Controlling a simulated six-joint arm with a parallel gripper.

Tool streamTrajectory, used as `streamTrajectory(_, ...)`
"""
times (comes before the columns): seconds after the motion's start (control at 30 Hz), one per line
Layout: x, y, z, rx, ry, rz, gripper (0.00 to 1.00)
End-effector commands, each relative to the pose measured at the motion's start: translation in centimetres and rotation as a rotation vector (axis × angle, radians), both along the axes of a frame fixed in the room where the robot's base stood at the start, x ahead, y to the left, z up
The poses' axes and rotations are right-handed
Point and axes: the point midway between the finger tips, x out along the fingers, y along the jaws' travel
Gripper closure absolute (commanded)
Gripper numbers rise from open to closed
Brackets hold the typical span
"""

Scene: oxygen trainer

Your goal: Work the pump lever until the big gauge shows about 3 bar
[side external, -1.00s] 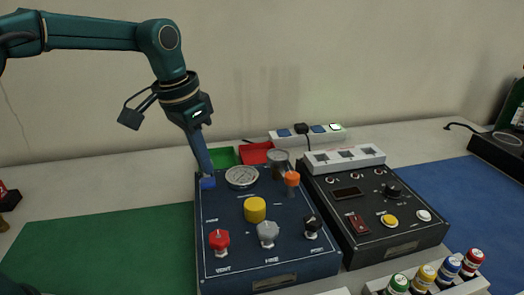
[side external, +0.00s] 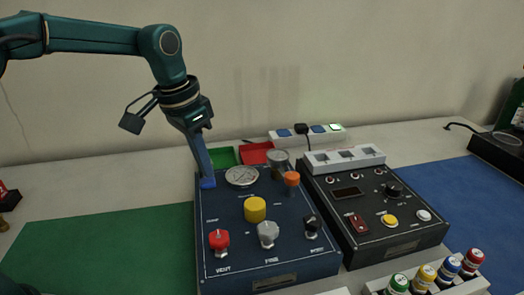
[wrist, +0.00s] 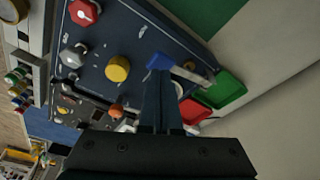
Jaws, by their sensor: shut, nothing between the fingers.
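The dark blue pump panel (side external: 290,268) lies on the table. The pump lever's blue end (side external: 208,183) is at its back left corner. It also shows in the wrist view (wrist: 160,62), with a grey bar running right from it. My gripper (side external: 206,176) points down with its fingers shut and empty. Its tips are at the blue end and look to be touching it. The big round gauge (side external: 241,177) is just right of the fingers; its needle is too small to read. In the wrist view the fingers (wrist: 160,78) hide most of the gauge.
Green (side external: 222,157) and red (side external: 256,153) trays lie behind. A black control box (side external: 375,240) is at right.

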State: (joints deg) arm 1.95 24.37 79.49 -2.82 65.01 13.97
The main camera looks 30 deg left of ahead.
Motion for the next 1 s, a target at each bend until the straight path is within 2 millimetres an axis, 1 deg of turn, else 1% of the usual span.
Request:
streamTrajectory(0.2,0.0,0.0,-1.1,0.000,0.002,0.000,1.00)
streamTrajectory(0.37,0.0,0.0,-1.3,0.001,0.002,0.000,1.00)
streamTrajectory(1.0,0.0,0.0,-4.3,0.001,0.002,0.000,1.00)
